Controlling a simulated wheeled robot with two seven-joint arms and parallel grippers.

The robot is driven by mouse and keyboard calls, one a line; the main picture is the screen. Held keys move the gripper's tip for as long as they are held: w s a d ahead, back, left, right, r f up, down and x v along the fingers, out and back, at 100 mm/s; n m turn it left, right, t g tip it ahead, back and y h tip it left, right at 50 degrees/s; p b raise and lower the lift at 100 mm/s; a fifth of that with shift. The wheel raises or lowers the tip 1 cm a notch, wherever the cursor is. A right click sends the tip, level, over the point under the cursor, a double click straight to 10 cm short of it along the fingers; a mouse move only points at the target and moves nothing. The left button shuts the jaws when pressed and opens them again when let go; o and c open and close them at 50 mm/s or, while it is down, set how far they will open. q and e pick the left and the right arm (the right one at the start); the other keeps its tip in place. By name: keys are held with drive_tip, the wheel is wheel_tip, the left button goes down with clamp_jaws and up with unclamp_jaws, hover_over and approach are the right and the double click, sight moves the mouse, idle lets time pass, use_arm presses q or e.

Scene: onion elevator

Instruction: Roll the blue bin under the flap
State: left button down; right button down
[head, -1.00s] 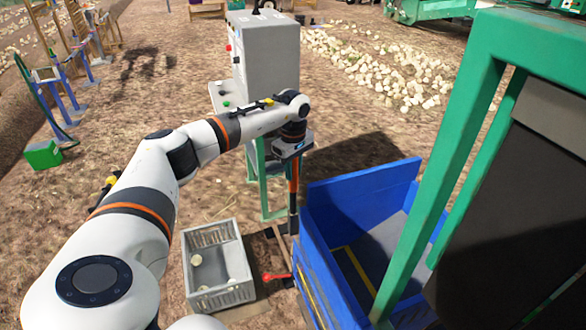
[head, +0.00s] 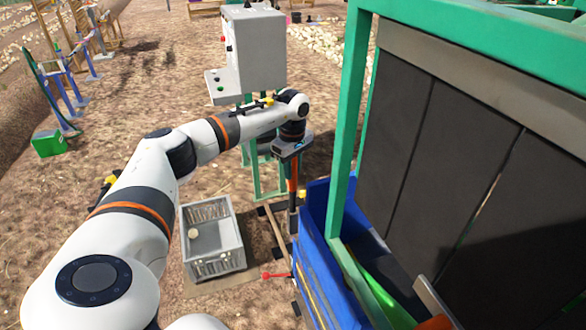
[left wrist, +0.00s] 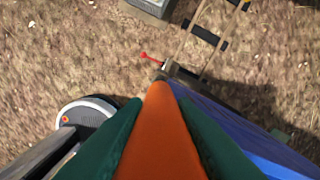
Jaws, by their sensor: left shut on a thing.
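The blue bin (head: 312,205) stands at the lower middle of the head view, right of my left arm. Part of it is hidden behind the green frame of the flap. The flap (head: 430,150) is dark hanging panels at the right; it overlaps the bin's right side in the picture. In the left wrist view the handle (left wrist: 158,135) fills the space between the green fingers, and the bin's blue side (left wrist: 235,130) shows at the right. My right gripper is not in view.
A grey control box (head: 255,48) on a green stand is behind my left gripper. Ladder-like rails (left wrist: 205,38) lie on the ground.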

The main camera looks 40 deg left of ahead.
use_arm(q)
drive_tip(key=c, duration=1.6)
unclamp_jaws()
drive_tip(key=shift+d+f, duration=0.1)
drive_tip(key=shift+d, duration=0.1)
drive_tip(key=o, duration=0.4)
drive_tip(key=shift+s, duration=0.1)
drive_tip(key=shift+o, duration=0.2)
drive_tip(key=shift+r, duration=0.35)
wheel_tip(320, 180, up, 12)
drive_tip(key=shift+f+b, duration=0.2)
drive_tip(key=shift+b, duration=0.75)
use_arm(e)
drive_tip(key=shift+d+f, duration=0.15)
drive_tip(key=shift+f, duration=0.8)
use_arm(q)
drive_tip(key=shift+f, duration=0.1)
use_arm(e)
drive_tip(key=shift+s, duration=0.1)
